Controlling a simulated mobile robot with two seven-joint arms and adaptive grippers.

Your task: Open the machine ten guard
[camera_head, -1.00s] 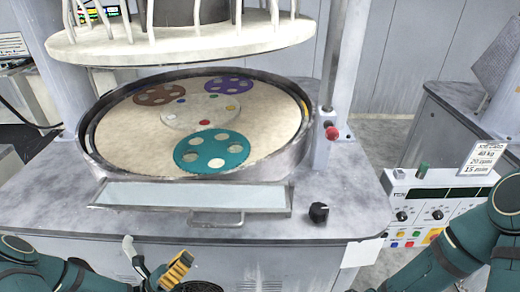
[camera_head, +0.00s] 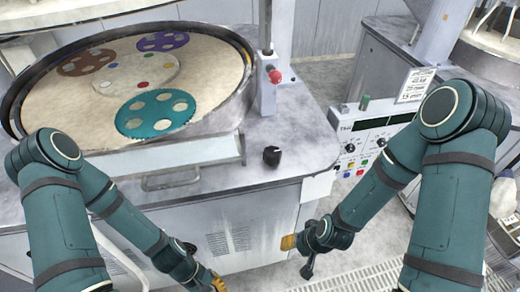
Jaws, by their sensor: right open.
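A pale flat panel (camera_head: 180,154) with a grey bar handle (camera_head: 171,181) lies along the front of the polishing machine, below the round platen; it may be the guard. I see no machine number. My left arm crosses in front of the panel's left part. My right gripper (camera_head: 299,256) is open and empty, low in front of the machine's right front corner and apart from the panel. My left gripper (camera_head: 213,284) is at the bottom edge, partly cut off, so its jaws are unclear.
The platen rim (camera_head: 243,84) surrounds a beige pad with teal, brown and purple carrier discs. A black knob (camera_head: 272,156) and a red ball (camera_head: 275,77) stand on the right of the machine top. A control box (camera_head: 368,135) stands to the right. A floor grating (camera_head: 365,278) lies below.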

